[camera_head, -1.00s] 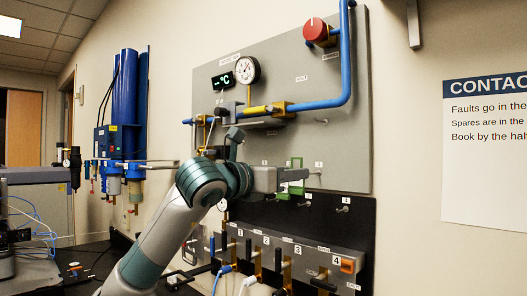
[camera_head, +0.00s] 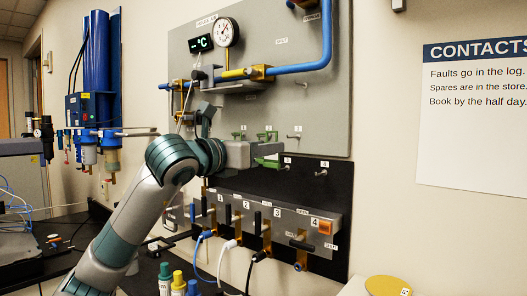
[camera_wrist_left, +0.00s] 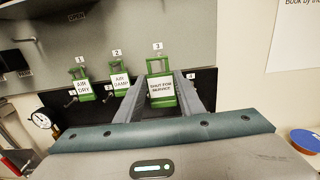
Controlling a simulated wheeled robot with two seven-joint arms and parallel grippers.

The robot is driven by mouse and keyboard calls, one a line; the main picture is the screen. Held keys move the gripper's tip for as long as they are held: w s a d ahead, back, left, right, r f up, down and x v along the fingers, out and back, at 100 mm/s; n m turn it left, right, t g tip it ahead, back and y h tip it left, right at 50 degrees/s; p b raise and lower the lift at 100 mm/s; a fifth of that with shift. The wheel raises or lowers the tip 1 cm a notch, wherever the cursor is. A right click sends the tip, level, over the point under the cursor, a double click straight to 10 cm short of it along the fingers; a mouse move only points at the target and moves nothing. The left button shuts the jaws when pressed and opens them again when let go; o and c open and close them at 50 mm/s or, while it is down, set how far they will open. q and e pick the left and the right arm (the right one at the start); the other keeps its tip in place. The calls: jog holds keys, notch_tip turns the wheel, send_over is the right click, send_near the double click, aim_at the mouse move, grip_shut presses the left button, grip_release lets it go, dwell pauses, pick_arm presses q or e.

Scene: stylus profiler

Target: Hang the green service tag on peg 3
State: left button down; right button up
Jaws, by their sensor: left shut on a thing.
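The green service tag (camera_wrist_left: 161,88), reading "SHUT FOR SERVICE", is between the fingers of my left gripper (camera_wrist_left: 160,80) in the left wrist view. The gripper is shut on it. In the head view the tag (camera_head: 267,161) is a green piece at the gripper's tip. Peg 3 (camera_head: 293,137) sticks out of the grey board up and right of it and looks bare. In the wrist view the tag's open loop lies just below the label 3 (camera_wrist_left: 157,46) and hides the peg there. My right gripper is in neither view.
Two other green tags, "AIR DRY" (camera_wrist_left: 84,87) and "AIR DAMP" (camera_wrist_left: 120,82), hang left of the held tag. A lower peg (camera_head: 321,173) sits on the black strip. Below is a valve block (camera_head: 326,228) with several handles. A blue pipe (camera_head: 327,40) runs above.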

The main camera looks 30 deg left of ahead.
pick_arm(q)
jog(key=w, duration=0.5)
jog(key=shift+d, duration=0.35)
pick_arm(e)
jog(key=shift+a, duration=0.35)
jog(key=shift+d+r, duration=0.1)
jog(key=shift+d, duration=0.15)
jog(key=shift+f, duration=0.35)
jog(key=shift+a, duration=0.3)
pick_arm(q)
jog(key=shift+b, duration=0.55)
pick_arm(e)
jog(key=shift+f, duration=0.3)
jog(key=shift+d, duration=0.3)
pick_arm(q)
jog(key=shift+w, duration=0.15)
